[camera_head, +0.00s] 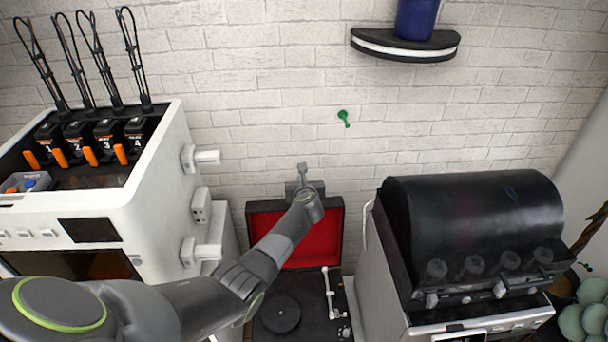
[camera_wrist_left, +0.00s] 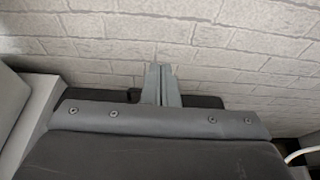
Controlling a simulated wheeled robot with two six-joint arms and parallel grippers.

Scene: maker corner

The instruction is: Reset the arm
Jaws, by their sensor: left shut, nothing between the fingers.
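My left arm comes in from the lower left of the head view and reaches out over the open record player. My left gripper (camera_head: 303,170) is at the arm's far end, in front of the brick wall and near the top edge of the raised lid. In the left wrist view its two grey fingers (camera_wrist_left: 161,85) are together with nothing between them. My right gripper is in neither view.
The record player (camera_head: 278,315) stands low, between a white machine (camera_head: 160,190) on the left and a black-hooded machine (camera_head: 480,230) on the right. A green hook (camera_head: 344,118) is on the wall. A dark shelf (camera_head: 405,45) holds a blue container (camera_head: 416,20). A plant (camera_head: 590,315) is lower right.

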